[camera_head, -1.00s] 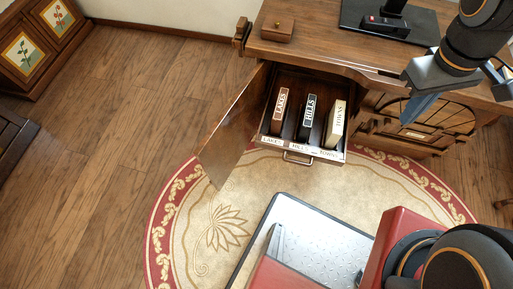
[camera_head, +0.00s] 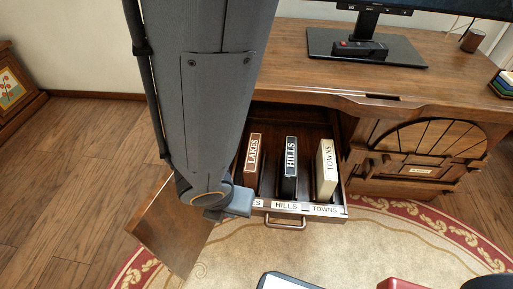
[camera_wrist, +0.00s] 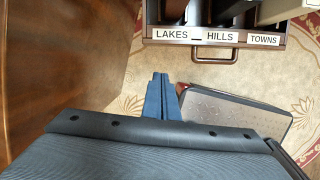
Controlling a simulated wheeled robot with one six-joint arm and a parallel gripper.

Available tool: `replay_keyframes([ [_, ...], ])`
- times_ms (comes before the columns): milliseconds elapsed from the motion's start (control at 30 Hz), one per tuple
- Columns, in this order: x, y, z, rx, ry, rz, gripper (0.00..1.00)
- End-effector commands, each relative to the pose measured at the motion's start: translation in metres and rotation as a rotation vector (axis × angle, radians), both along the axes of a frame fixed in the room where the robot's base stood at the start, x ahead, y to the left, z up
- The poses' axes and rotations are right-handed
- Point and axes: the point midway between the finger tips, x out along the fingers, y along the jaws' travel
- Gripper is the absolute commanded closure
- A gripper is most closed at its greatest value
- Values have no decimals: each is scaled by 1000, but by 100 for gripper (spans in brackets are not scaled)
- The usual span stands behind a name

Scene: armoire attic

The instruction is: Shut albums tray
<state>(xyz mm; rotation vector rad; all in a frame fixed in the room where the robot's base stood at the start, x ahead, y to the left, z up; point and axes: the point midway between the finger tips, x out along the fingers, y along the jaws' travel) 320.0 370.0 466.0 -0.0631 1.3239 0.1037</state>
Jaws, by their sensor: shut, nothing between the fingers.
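The albums tray (camera_head: 303,208) is pulled out of the desk, with its handle (camera_head: 285,222) at the front. It holds three upright albums: LAKES (camera_head: 253,155), HILLS (camera_head: 290,165) and TOWNS (camera_head: 326,165), above matching front labels. In the wrist view the tray front (camera_wrist: 193,43) and handle (camera_wrist: 214,56) show at the top. My gripper (camera_wrist: 160,78) is shut and empty, its blue fingers below and left of the handle in that view, apart from it.
An open wooden door (camera_head: 170,225) stands left of the tray, and close on the left in the wrist view (camera_wrist: 55,60). The desk top (camera_head: 300,75) carries a monitor stand (camera_head: 360,48). A round patterned rug (camera_head: 380,245) lies in front.

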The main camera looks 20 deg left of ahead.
Motion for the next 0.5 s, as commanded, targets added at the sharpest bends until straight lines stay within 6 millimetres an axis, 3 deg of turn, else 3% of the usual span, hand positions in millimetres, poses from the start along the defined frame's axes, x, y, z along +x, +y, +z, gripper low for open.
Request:
replay_keyframes([
  [33,-6,5,-10,-6,0,53,100],
  [200,-17,12,-19,-15,0,131,100],
  [500,-12,13,-40,-15,0,132,100],
])
